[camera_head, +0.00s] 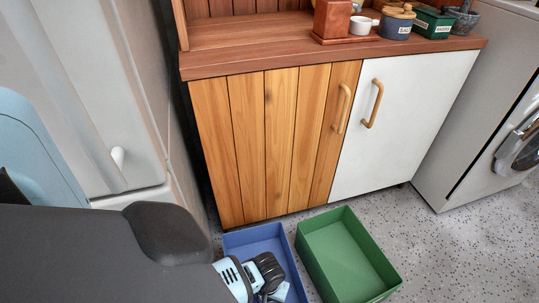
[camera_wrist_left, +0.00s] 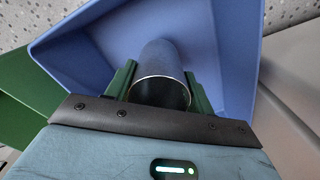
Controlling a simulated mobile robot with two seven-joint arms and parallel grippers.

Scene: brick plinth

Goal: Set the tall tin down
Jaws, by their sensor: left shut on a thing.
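The tall tin (camera_wrist_left: 160,62) is a blue-grey cylinder with a thin bright rim around a dark open end. In the left wrist view it stands between the green fingers of my left gripper (camera_wrist_left: 160,88), which is shut on it. The tin's far end points into the blue box (camera_wrist_left: 226,40); I cannot tell whether it touches the floor of the box. In the head view my left gripper (camera_head: 269,279) is over the blue box (camera_head: 250,238), and the tin is hidden by it. My right gripper is in neither view.
A green box (camera_head: 345,256) stands right beside the blue box on the speckled floor (camera_head: 455,250). Behind them is a cabinet with a wooden door (camera_head: 265,140) and a white door (camera_head: 395,120). A washing machine (camera_head: 490,140) stands at the right. The green box looks empty.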

